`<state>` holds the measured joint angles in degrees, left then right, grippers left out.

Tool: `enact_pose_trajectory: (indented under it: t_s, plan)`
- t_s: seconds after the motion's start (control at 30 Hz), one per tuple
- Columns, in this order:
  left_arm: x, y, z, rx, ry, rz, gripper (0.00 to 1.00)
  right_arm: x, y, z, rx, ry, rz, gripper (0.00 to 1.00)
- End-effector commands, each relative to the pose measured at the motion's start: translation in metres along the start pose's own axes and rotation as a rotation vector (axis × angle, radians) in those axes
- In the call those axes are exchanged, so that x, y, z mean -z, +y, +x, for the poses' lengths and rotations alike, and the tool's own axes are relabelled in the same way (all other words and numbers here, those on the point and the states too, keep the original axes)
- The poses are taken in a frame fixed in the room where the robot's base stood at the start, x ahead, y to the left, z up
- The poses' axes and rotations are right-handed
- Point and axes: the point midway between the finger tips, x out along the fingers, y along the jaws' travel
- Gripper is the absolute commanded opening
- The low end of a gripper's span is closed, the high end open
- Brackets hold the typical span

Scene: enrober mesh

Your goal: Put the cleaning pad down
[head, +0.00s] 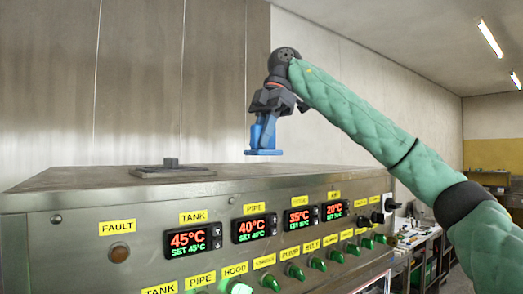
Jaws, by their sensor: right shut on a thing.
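My right gripper (267,118) is at the end of the green-padded arm coming in from the right. It points down and is shut on the cleaning pad (264,152), a blue piece with a flat, wide bottom. The pad's underside hangs a little above the level of the steel machine's top (250,175) in the picture. How far above or behind the top it is I cannot tell. The fingers partly hide the upper part of the pad. My left gripper is not in view.
A dark square plate with a small knob (172,170) lies on the machine top, left of the pad. The front panel carries temperature displays (194,240), a fault lamp (119,253) and several green knobs (293,271). A cluttered bench (425,255) stands at the right.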

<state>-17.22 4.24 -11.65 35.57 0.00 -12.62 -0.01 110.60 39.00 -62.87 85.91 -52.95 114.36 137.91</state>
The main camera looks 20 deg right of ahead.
Motion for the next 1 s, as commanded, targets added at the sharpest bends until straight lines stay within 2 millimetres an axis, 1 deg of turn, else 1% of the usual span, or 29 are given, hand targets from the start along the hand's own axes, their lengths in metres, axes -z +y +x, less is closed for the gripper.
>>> enact_pose_trajectory:
  t_s: [0.03,0.1,0.2,0.3,0.5,0.77,0.8,0.87,0.9,1.0]
  plan:
    - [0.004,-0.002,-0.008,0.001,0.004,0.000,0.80,-0.002,0.000,0.001,0.001,0.000,0.002,0.00]
    - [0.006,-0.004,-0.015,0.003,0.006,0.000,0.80,-0.005,0.000,0.009,0.001,0.000,0.002,0.00]
    - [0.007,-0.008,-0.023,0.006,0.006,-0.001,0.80,-0.010,0.000,0.019,0.000,0.000,0.003,0.00]
    - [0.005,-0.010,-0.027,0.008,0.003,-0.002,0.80,-0.013,0.000,0.028,0.000,0.000,0.002,0.00]
    - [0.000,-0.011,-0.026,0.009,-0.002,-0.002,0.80,-0.015,0.000,0.033,-0.001,0.001,0.001,0.00]
    - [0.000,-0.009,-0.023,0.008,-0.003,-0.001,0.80,-0.016,0.000,0.037,0.000,0.001,0.001,0.00]
    - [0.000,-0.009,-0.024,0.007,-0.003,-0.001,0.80,-0.016,0.000,0.035,-0.001,0.001,0.001,0.28]
    - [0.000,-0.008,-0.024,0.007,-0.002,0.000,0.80,-0.016,0.000,0.035,0.000,0.001,0.001,0.39]
    - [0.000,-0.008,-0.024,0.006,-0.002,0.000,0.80,-0.016,0.000,0.036,0.000,0.000,0.002,0.41]
    - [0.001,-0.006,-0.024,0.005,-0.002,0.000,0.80,-0.016,0.000,0.035,0.000,0.000,0.002,0.41]
